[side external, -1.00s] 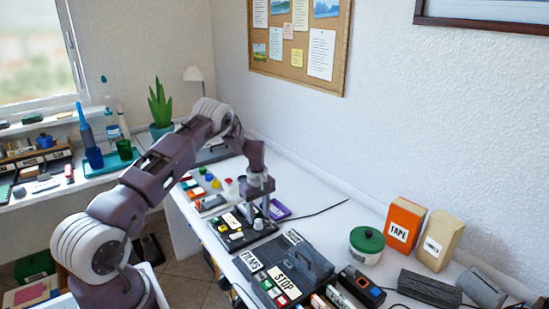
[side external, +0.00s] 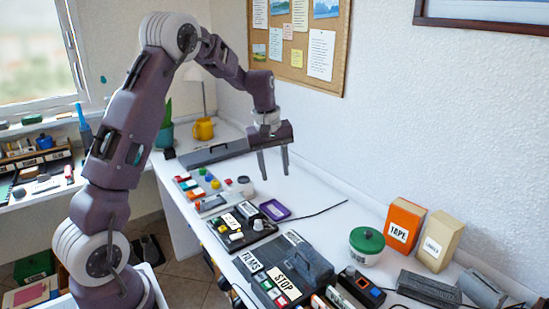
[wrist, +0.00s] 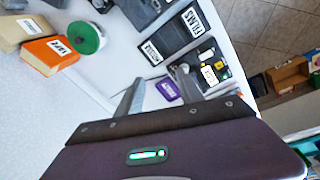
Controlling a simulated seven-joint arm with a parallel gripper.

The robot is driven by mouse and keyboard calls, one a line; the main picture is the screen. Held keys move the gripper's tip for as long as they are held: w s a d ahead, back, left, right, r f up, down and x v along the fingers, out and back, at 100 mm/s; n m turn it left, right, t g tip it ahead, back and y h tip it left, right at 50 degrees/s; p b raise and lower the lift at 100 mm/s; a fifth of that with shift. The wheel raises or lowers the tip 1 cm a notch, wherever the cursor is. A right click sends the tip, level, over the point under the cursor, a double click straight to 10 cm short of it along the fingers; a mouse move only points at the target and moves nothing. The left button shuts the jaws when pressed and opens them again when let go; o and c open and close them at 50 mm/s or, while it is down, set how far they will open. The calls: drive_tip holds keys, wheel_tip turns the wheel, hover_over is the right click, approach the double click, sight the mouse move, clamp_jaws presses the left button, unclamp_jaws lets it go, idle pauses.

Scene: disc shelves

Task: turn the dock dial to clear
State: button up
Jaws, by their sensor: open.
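A dark panel (side external: 224,237) lies on the white desk near the middle, with a grey round dial (side external: 258,224), a white label and several small controls on it. I take this panel to be the dock, but its lettering is too small to read. It also shows in the wrist view (wrist: 222,80), partly behind a finger. I cannot tell which way the dial points. My gripper (side external: 273,176) is open and empty, fingers down, well above the desk and clear of the panel. In the wrist view its two fingers (wrist: 158,75) are spread apart.
A purple tray (side external: 274,210) lies behind the panel. A dark FILMS box (side external: 312,262) with a STOP label sits in front. A green-lidded tin (side external: 366,243), an orange TAPE box (side external: 404,222) and a tan box (side external: 440,240) stand at right. A yellow mug (side external: 203,129) stands at the back.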

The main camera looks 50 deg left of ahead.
drive_tip(key=s+d+r+m, duration=0.3)
drive_tip(key=s+d+r, duration=0.2)
drive_tip(key=d+r, duration=0.1)
drive_tip(key=shift+d+r+t, duration=0.4)
drive_tip(key=shift+r, duration=0.4)
drive_tip(key=s+d+r+m+t, duration=0.2)
drive_tip(key=s+d+r+m, duration=0.35)
drive_tip(key=s+d, duration=0.5)
drive_tip(key=s+d+f+m+t, duration=0.1)
drive_tip(key=s+m, duration=0.3)
drive_tip(key=s, duration=0.9)
drive_tip(key=shift+s+d+f+m, duration=0.3)
drive_tip(key=shift+d+m, duration=0.05)
